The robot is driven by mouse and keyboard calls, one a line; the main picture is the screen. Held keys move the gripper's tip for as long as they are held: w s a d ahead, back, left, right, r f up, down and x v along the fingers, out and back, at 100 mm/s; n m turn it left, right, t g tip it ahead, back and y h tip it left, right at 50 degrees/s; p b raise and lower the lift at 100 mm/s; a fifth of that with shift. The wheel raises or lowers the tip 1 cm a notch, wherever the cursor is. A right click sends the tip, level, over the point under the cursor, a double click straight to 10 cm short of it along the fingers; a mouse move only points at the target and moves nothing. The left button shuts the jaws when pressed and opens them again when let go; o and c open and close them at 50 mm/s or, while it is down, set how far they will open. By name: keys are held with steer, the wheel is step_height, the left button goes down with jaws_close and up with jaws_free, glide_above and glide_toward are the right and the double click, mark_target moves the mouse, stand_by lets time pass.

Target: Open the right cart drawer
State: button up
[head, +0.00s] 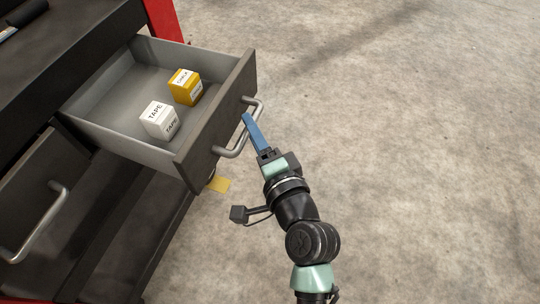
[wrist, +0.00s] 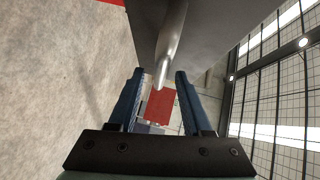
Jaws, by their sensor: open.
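The right cart drawer (head: 186,163) is pulled well out from the dark cart in the head view, its grey inside showing. Its metal bar handle (head: 238,138) is on the front face and also shows in the wrist view (wrist: 171,45). My gripper (head: 246,118) is at the handle, its blue fingers reaching to the bar from the front. In the wrist view, my gripper (wrist: 160,73) is open, with the bar's near end appearing in the gap between the fingers. I cannot tell whether either finger touches the bar.
A white tape box (head: 159,119) and a yellow box (head: 185,87) sit inside the drawer. The left drawer's handle (head: 42,226) is at the lower left. The concrete floor to the right is clear.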

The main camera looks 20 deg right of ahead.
steer(key=s+d+r, duration=0.1)
steer(key=s, duration=0.9)
steer(key=shift+s+d+r, duration=0.2)
steer(key=shift+d+r, duration=0.05)
